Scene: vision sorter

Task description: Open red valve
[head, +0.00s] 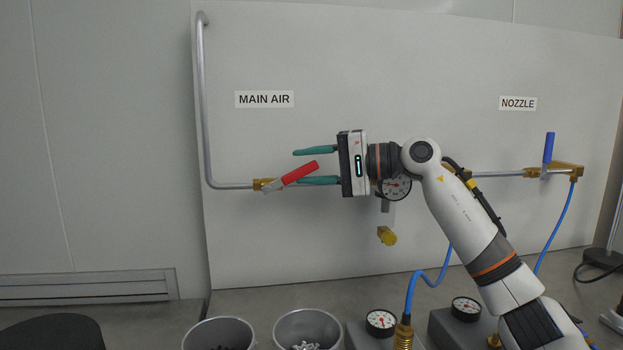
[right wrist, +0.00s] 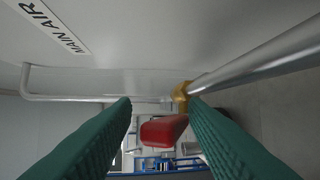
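The red valve handle (head: 300,173) is on the brass main air valve (head: 264,184) on the wall panel, below the MAIN AIR label. The handle slants up to the right from the valve body. My right gripper (head: 316,165) is open, its two green fingers pointing left, one above and one level with or just below the handle. In the right wrist view the red handle (right wrist: 163,130) lies between the green fingers, nearer the right one, with the brass body (right wrist: 181,92) beyond. I cannot tell whether a finger touches it. My left gripper is not in view.
A metal pipe (head: 204,100) runs down the panel's left side into the valve. A blue-handled nozzle valve (head: 549,148) is at the right. A gauge (head: 396,188) is partly behind my right wrist. Metal cups (head: 219,332) and (head: 307,326) stand below.

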